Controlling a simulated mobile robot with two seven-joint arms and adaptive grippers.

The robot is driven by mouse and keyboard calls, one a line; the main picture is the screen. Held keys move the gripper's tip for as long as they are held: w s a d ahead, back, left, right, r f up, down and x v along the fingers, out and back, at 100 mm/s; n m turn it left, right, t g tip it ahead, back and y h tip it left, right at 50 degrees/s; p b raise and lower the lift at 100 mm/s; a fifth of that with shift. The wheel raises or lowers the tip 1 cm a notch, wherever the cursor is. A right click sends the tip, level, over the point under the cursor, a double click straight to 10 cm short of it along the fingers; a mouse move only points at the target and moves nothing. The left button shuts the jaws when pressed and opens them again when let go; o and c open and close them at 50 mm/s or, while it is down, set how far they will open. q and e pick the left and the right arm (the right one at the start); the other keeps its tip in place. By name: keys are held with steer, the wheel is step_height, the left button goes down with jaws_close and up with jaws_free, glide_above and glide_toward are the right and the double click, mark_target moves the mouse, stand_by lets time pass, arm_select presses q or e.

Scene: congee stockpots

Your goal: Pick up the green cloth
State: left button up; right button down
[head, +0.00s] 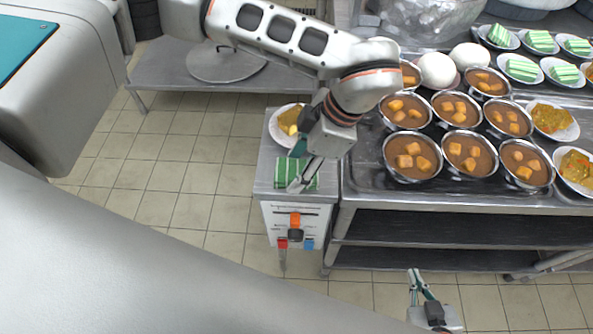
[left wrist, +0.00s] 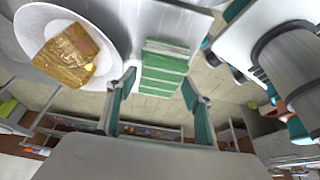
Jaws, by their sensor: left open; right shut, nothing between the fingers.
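The green cloth (head: 283,178), folded and striped in light and dark green, lies on top of the small metal cabinet (head: 263,178). My left gripper (head: 297,172) is over the cloth and hides part of it in the head view. In the left wrist view the cloth (left wrist: 165,66) lies ahead, between the lines of the two spread fingers of the left gripper (left wrist: 160,88). That gripper is open, and I cannot tell whether it touches the cloth. My right gripper (head: 420,284) is shut and empty, low at the bottom of the head view, away from the cloth.
A plate with yellow-brown food (head: 281,124) stands behind the cloth on the cabinet; it shows close in the left wrist view (left wrist: 30,45). A steel table (head: 362,182) with several bowls of brown stew (head: 412,158) stands to the right. Tiled floor (head: 195,180) is clear to the left.

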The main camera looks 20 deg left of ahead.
mark_target(298, 169)
arm_select(q)
steer(key=shift+f, duration=0.25)
stand_by(0.4)
steer(key=c, duration=0.9)
steer(key=shift+o, duration=0.2)
step_height(298, 169, up, 21)
steer(key=p, duration=0.2)
steer(key=shift+f, duration=0.2)
